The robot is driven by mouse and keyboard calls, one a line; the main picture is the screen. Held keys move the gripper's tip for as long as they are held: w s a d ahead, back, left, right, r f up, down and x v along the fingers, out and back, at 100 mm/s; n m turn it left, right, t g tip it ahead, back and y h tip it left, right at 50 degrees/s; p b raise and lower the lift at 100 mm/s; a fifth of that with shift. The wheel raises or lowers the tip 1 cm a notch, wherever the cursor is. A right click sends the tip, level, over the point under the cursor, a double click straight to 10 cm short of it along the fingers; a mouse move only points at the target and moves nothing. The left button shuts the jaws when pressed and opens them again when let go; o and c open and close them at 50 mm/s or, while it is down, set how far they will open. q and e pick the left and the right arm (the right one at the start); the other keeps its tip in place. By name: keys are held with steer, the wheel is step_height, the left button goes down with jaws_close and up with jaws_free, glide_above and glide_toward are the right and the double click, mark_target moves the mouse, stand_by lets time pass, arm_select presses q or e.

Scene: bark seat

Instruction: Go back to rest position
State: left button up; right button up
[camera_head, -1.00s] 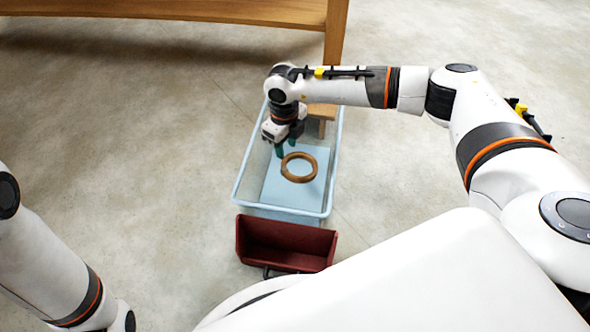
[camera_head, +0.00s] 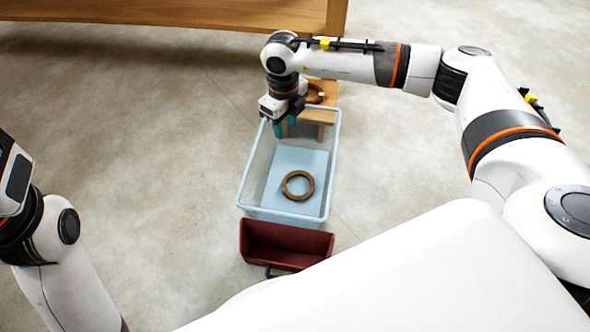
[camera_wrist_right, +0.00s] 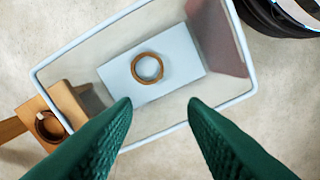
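My right gripper (camera_head: 285,128) is above the far end of a light blue bin, with green fingers pointing down. In the right wrist view the fingers (camera_wrist_right: 160,104) are spread apart with nothing between them. A brown ring (camera_head: 298,185) lies in the bin (camera_head: 240,185) on a pale blue floor panel; it also shows in the right wrist view (camera_wrist_right: 147,68). My left arm shows at the left edge of the head view, but its fingers are not in view.
A dark red open box (camera_head: 285,262) stands at the near end of the bin. A small wooden stool (camera_head: 325,115) with another brown ring (camera_head: 314,93) on it stands behind the bin. A wooden bench (camera_head: 180,12) is at the back. The floor at left is clear.

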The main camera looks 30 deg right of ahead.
steer(key=shift+r, duration=0.35)
